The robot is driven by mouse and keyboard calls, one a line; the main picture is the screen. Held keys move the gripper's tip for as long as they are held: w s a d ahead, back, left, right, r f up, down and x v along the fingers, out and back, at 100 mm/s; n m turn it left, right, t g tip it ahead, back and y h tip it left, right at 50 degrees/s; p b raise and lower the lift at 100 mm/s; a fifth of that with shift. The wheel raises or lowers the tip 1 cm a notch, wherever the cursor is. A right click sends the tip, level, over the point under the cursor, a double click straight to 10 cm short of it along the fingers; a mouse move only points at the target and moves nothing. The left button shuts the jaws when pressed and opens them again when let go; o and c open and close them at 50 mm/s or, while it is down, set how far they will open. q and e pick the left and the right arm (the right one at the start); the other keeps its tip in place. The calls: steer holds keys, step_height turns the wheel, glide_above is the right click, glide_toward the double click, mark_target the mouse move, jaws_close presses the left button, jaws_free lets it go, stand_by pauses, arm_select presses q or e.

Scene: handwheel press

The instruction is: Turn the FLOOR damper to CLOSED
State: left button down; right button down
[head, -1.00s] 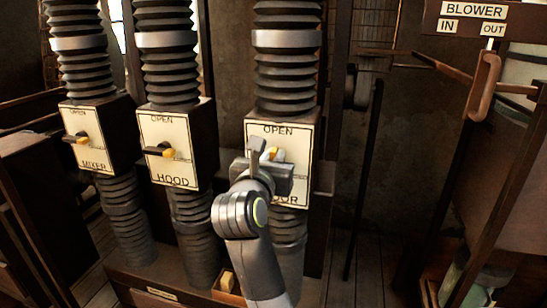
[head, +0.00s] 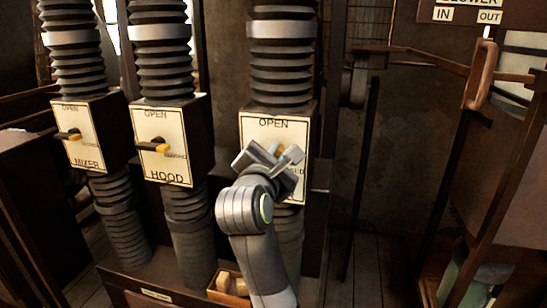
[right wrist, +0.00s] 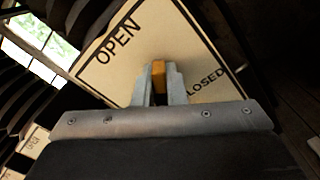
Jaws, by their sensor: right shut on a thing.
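The FLOOR damper is the rightmost of three labelled boxes; its cream plate (head: 262,130) reads OPEN at the top, with the lower lettering partly hidden by my right gripper (head: 285,158). That gripper is tilted in front of the plate, shut on the damper's orange-tipped lever (right wrist: 158,76). In the right wrist view, the fingers (right wrist: 159,88) sit on both sides of the lever. The plate is tilted there, with OPEN at upper left and CLOSED at right, and the lever lies between the two words. My left gripper is not in view.
A small wooden box (head: 232,292) with blocks lies below. The BLOWER handle (head: 482,75) hangs at right. Bellows ducts rise above the boxes.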

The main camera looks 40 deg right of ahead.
steer(key=m+b, duration=0.1)
steer(key=m, duration=0.2)
steer(key=f+m+b, duration=0.1)
steer(key=m+b, duration=0.1)
steer(key=m, duration=0.1)
steer(key=f+m+b, duration=0.1)
steer(key=m+b, duration=0.1)
steer(key=m, duration=0.2)
steer(key=shift+s+d, duration=0.3)
steer(key=shift+s, duration=0.1)
steer(key=shift+m, duration=0.3)
steer(key=c, duration=1.5)
jaws_free()
